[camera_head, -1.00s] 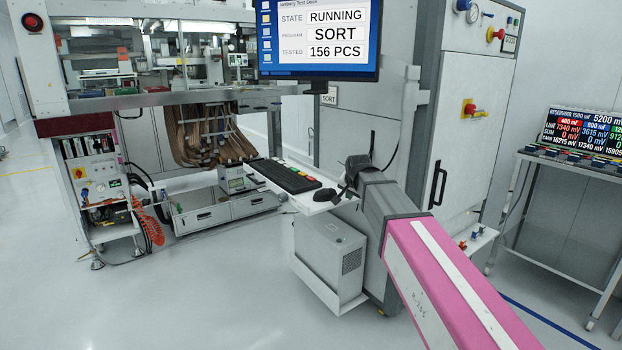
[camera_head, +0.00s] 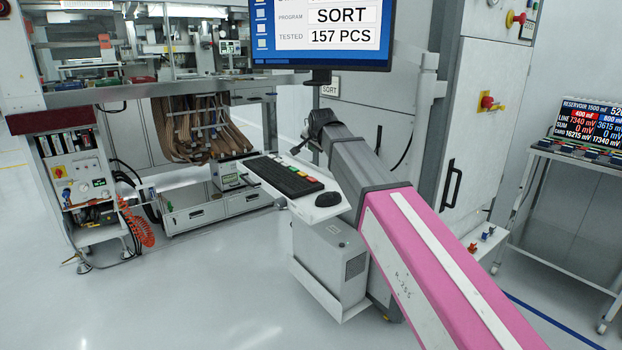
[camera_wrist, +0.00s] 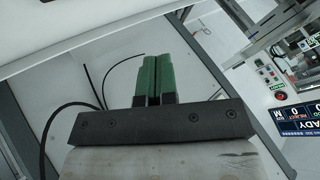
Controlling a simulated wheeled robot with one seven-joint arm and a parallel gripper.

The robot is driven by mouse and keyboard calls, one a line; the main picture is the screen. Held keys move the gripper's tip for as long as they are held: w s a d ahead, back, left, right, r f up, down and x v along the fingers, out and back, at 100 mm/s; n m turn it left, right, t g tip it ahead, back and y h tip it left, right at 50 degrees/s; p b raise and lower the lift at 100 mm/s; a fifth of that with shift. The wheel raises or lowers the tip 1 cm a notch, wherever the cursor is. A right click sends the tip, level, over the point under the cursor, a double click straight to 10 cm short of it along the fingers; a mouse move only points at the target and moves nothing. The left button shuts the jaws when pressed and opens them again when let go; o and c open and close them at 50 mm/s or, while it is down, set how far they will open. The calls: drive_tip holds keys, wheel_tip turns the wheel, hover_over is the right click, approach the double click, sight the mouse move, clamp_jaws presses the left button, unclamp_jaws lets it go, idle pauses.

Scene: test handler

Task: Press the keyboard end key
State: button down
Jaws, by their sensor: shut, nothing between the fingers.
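The black keyboard (camera_head: 271,180) lies on a white shelf (camera_head: 306,211) below the monitor. A row of coloured keys, green, yellow and red among them, runs along its far right side. The lettering is too small to read, so I cannot tell which key is the end key. My gripper (camera_head: 313,128) shows dark and small beyond the keyboard's right end, in front of the grey cabinet. In the wrist view, the green fingers of my gripper (camera_wrist: 152,62) are together with nothing between them. The keyboard is not recognisable in the wrist view.
A black mouse (camera_head: 328,199) sits at the shelf's near right end. The monitor (camera_head: 320,35) hangs above, showing SORT and 157 PCS. A grey box (camera_head: 330,250) stands under the shelf. Open floor (camera_head: 190,300) lies at the front left.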

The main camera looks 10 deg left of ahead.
sight(313, 179)
drive_tip(key=shift+f, duration=0.15)
drive_tip(key=shift+f, duration=4.3)
drive_tip(key=shift+f, duration=0.2)
drive_tip(key=shift+f, duration=0.2)
drive_tip(key=shift+f, duration=0.4)
drive_tip(key=shift+r, duration=0.8)
